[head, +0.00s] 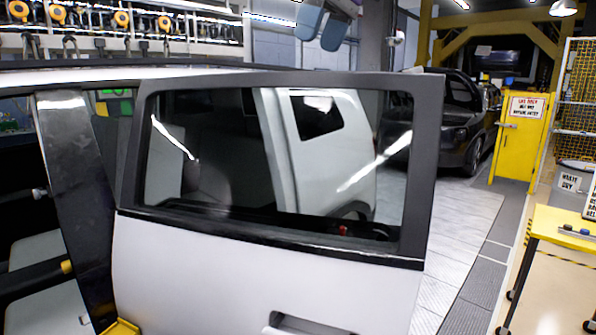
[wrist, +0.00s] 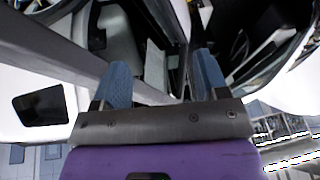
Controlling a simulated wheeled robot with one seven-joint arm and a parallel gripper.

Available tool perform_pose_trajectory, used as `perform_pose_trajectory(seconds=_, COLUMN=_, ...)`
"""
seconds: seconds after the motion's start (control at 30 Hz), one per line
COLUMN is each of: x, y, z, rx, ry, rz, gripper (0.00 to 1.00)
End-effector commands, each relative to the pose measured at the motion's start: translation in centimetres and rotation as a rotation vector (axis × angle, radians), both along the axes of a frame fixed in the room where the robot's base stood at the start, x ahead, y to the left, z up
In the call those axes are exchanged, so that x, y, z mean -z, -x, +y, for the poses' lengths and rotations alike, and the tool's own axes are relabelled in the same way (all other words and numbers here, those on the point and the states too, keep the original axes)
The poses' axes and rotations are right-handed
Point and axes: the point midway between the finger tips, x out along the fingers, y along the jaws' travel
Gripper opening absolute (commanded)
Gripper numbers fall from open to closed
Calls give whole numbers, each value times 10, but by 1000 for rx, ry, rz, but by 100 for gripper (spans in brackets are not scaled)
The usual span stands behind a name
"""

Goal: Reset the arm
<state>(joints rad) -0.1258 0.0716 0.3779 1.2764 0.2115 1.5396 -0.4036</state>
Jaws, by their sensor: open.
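My gripper (wrist: 163,82) shows in the wrist view, with two blue fingers standing apart above a dark bar and a purple body. It is open, and I see nothing held between the fingers. Past the fingers are car parts, with a grey beam crossing behind them and a dark interior. In the head view a white car door (head: 250,275) with a dark window frame fills the middle.
A dark vehicle (head: 450,130) stands behind at the right, near a yellow cabinet (head: 520,135) with a sign. A yellow table (head: 565,232) on wheels is at the right edge. Grey floor (head: 465,215) is clear between the door and the table.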

Motion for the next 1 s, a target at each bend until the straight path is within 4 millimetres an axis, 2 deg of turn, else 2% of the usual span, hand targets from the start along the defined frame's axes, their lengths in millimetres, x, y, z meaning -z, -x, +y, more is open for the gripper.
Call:
perform_pose_trajectory(seconds=0.17, x=24, y=27, z=-40, rx=154, ry=47, rz=-33, gripper=67)
perform_pose_trajectory(seconds=0.47, x=87, y=89, z=-131, rx=464, ry=93, rz=-97, gripper=67)
perform_pose_trajectory(seconds=0.67, x=141, y=139, z=-190, rx=658, ry=93, rz=-131, gripper=67)
perform_pose_trajectory(seconds=0.8, x=186, y=177, z=-226, rx=781, ry=80, rz=-150, gripper=67)
perform_pose_trajectory(seconds=1.0, x=240, y=219, z=-257, rx=904, ry=54, rz=-165, gripper=67)
